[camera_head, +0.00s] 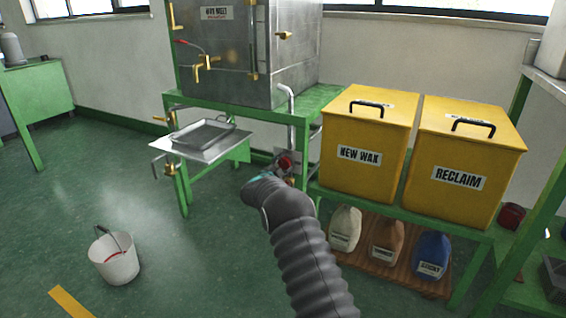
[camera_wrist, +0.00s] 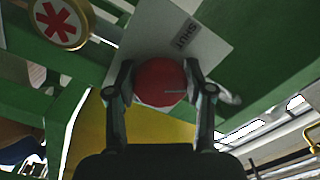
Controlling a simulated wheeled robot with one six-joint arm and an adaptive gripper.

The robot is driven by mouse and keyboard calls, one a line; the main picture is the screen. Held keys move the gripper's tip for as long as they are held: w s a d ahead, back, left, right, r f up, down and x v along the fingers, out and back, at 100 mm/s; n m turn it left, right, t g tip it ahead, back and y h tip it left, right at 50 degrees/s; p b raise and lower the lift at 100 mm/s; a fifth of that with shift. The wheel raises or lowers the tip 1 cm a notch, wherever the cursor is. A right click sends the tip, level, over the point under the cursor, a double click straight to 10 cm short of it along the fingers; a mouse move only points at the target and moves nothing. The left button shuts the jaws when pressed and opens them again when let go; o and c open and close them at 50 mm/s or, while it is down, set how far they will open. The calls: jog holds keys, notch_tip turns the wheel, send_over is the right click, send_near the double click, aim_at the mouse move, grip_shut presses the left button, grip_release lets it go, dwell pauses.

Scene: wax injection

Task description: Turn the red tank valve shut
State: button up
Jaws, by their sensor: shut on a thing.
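The red tank valve (camera_wrist: 159,82) is a round red knob with a pale line mark on its face. In the wrist view my gripper (camera_wrist: 160,88) has one finger on each side of it and is shut on it. A white plate (camera_wrist: 186,36) marked "SHUT" lies behind the knob. In the head view the red valve (camera_head: 286,162) shows small beside the tank's green stand, at the end of my arm. My fingers are mostly hidden there by my own wrist.
The metal wax tank (camera_head: 225,55) stands on a green frame above. Yellow bins labelled New Wax (camera_head: 362,172) and Reclaim (camera_head: 462,195) stand to the right. A tray table (camera_head: 170,149) and a white bucket (camera_head: 115,262) are to the left. The floor between is open.

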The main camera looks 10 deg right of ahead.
jog(key=n+p, duration=0.2)
jog(key=n, duration=0.3)
jog(key=shift+n, duration=0.3)
jog(key=n+p, duration=0.2)
jog(key=n, duration=0.3)
jog(key=shift+d, duration=0.15)
jog(key=shift+s+f+n, duration=0.1)
jog(key=shift+n, duration=0.3)
jog(key=o, duration=1.2)
jog(key=v, duration=1.2)
jog(key=shift+f, duration=0.1)
